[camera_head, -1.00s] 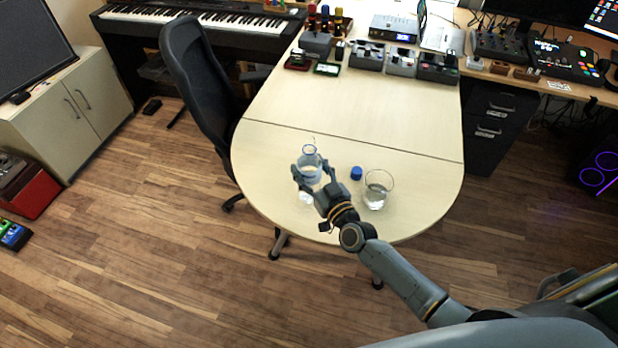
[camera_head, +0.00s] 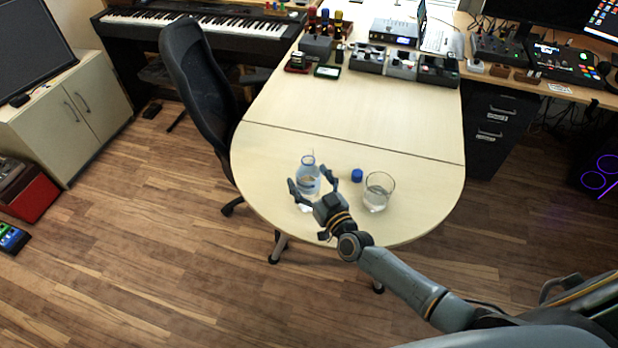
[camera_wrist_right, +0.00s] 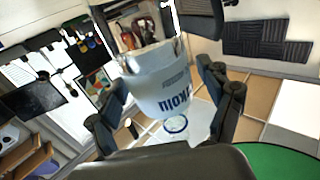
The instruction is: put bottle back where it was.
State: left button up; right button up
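The clear plastic bottle (camera_head: 308,174) with a blue neck ring and no cap looks upright near the table's rounded end. My right gripper (camera_head: 313,183) is around it with its fingers spread. In the right wrist view the bottle (camera_wrist_right: 172,92) appears inverted between the fingers (camera_wrist_right: 167,112), with a gap at the left finger. I cannot tell whether the right finger touches it. A glass (camera_head: 378,191) with some clear liquid stands further right. My left gripper is not in view.
The pale table (camera_head: 350,125) is clear behind the bottle. Several small devices (camera_head: 403,64) stand at its far end. A black office chair (camera_head: 200,85) is close to the left edge. The table's front edge is near the bottle and glass.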

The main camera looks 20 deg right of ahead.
jog(key=shift+r, duration=0.1)
jog(key=shift+s, duration=0.2)
jog(key=s+d, duration=0.2)
jog(key=s, duration=0.9)
jog(key=shift+s+d, duration=0.15)
jog(key=shift+s, duration=0.05)
